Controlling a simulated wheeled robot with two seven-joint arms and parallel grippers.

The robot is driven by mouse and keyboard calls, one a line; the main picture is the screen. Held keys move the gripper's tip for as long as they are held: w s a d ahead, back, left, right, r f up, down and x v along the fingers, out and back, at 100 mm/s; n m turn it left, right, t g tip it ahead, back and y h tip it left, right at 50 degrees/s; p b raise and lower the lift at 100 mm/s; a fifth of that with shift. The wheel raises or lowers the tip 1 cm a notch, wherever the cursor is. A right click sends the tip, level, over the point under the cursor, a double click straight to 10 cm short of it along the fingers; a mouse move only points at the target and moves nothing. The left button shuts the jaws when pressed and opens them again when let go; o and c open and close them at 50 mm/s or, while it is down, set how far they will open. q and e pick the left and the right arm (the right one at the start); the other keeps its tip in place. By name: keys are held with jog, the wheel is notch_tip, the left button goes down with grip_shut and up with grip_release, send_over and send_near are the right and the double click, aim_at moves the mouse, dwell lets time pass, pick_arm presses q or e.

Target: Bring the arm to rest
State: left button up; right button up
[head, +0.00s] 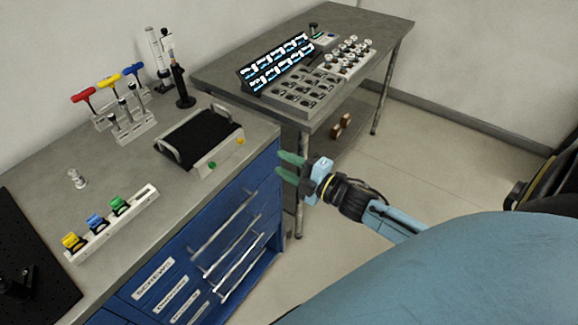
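My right gripper (280,164) has green fingers and hangs in the air in front of the blue drawer cabinet (262,178), right of the bench's front corner. Its fingers are apart with nothing between them. Its blue forearm runs back to the lower right. My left gripper is out of view.
The grey bench (130,200) carries a black tray with handles (198,140), a rack with coloured clips (112,222), T-handle tools (110,82) and a black stand (180,85). A side table (225,72) holds a lit panel (278,62) and sample trays (300,95). Open floor (440,150) lies to the right.

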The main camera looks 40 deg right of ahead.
jog(key=shift+s+d, duration=0.1)
jog(key=shift+s, duration=0.2)
dwell(0.4)
